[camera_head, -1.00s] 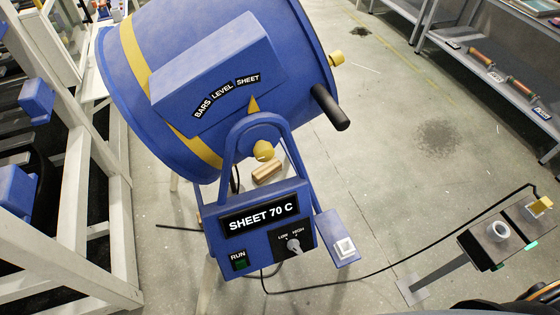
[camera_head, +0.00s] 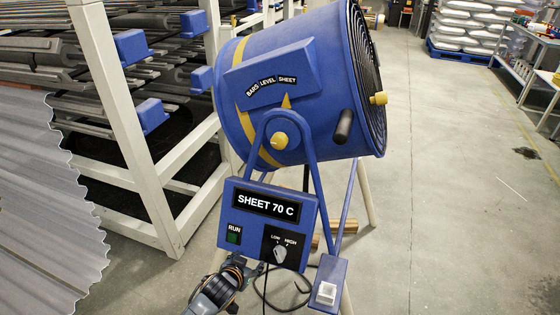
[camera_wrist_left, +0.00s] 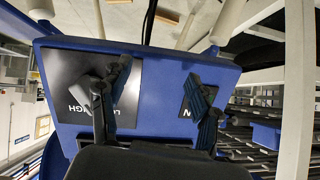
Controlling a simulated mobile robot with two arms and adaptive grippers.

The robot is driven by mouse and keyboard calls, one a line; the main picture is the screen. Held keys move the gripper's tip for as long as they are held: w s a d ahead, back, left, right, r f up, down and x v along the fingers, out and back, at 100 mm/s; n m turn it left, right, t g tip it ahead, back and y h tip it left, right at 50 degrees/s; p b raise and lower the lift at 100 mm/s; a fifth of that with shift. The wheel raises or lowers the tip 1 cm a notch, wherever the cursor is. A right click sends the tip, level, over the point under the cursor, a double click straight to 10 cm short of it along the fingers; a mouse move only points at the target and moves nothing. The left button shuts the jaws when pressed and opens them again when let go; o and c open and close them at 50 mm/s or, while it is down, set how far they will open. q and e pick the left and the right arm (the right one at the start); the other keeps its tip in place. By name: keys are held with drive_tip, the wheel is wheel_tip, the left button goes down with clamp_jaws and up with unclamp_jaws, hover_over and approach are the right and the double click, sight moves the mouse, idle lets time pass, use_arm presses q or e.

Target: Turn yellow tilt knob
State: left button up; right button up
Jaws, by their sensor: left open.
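The yellow tilt knob (camera_head: 279,141) is a round knob at the pivot of the blue bracket, on the side of the blue drum heater (camera_head: 300,85). Above it, a yellow pointer (camera_head: 286,102) points toward the word SHEET on the BARS LEVEL SHEET scale (camera_head: 271,87). My left gripper (camera_head: 247,266) is low at the control box (camera_head: 267,213), below the tilt knob and apart from it. In the left wrist view its two dark fingers (camera_wrist_left: 160,97) are spread, with the blue panel behind them and nothing held. My right gripper does not show.
The box carries a SHEET 70 C sign, a green RUN button (camera_head: 234,235) and a LOW/HIGH dial (camera_head: 279,252). A white switch (camera_head: 326,292) is at its lower right. A white rack (camera_head: 150,150) and corrugated sheet (camera_head: 45,190) stand left.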

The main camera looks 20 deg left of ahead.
use_arm(q)
drive_tip(key=w+d+r+t+b, duration=0.1)
drive_tip(key=w+r+t, duration=0.15)
drive_tip(key=r, duration=0.45)
drive_tip(key=w+d+r+t+b, duration=0.1)
drive_tip(key=w+r+b, duration=0.15)
drive_tip(key=r, duration=0.55)
drive_tip(key=n+t+h+b, duration=0.1)
drive_tip(key=t+b, duration=0.1)
drive_tip(key=t, duration=0.2)
approach(277, 143)
drive_tip(key=w, duration=0.4)
drive_tip(key=w+p, duration=0.1)
drive_tip(key=w, duration=0.3)
drive_tip(key=shift+w+d+f, duration=0.15)
drive_tip(key=shift+w, duration=0.7)
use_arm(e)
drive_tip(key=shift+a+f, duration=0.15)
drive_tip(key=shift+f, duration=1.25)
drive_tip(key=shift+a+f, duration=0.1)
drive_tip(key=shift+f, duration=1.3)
use_arm(q)
drive_tip(key=shift+c, duration=0.2)
drive_tip(key=c, duration=1.1)
